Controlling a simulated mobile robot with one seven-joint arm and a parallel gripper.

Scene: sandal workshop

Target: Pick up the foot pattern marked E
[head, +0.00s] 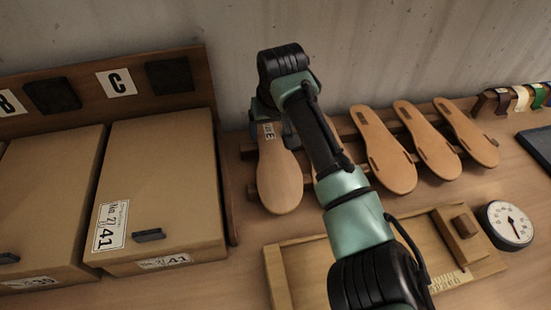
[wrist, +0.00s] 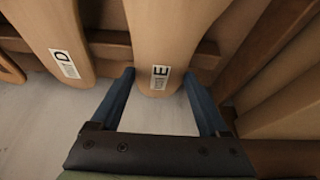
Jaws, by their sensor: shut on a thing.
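The foot pattern marked E (head: 279,182) is a tan wooden sole shape at the left end of a row of similar patterns. Its white label with the letter E shows near its narrow end in the wrist view (wrist: 160,52). My gripper (wrist: 159,76) has its two blue fingers on either side of that narrow end and is shut on it. In the head view my arm comes over the row from the right and partly hides the gripper. The pattern still leans at the wooden rack (wrist: 110,46); I cannot tell whether it touches it.
The pattern marked D (wrist: 66,40) stands beside E, mostly behind my arm in the head view. More patterns (head: 384,150) follow to the right. Cardboard boxes (head: 160,185) stand close on the left. A wooden measuring tray (head: 290,262) and a round dial (head: 508,224) lie in front.

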